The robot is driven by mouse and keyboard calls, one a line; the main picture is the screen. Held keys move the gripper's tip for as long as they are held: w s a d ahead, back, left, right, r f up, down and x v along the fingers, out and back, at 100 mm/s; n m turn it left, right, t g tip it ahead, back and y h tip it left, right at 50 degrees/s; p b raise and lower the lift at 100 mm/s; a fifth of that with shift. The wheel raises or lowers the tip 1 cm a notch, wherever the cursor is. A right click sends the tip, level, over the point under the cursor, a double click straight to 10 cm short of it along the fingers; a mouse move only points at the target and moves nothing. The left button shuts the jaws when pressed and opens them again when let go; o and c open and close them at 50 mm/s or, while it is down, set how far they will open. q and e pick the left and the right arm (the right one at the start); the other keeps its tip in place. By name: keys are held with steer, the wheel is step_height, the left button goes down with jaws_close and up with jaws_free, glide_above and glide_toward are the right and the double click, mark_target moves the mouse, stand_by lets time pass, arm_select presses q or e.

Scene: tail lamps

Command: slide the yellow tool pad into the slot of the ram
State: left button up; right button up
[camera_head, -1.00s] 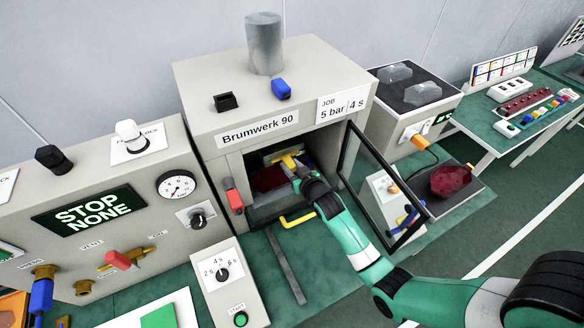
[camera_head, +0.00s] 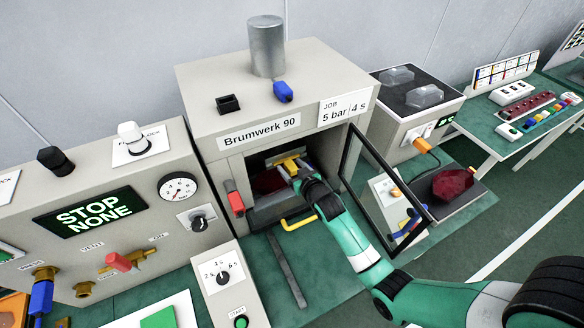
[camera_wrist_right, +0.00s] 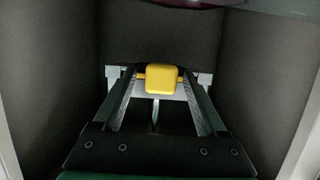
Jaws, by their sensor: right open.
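The yellow tool pad (camera_head: 290,162) is inside the press, high in its open front. The gripper is open. My left gripper is out of view.
A dark red lens (camera_head: 268,181) lies inside the press, left of my right gripper. The open glass door (camera_head: 383,190) stands close right of my arm. A red-handled lever (camera_head: 235,200) is on the press's left front, and a yellow handle (camera_head: 298,222) is below the opening.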

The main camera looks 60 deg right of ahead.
steer(key=p+v, duration=0.2)
steer(key=v, duration=0.9)
steer(key=shift+s, duration=0.25)
steer(key=shift+a+r, duration=0.1)
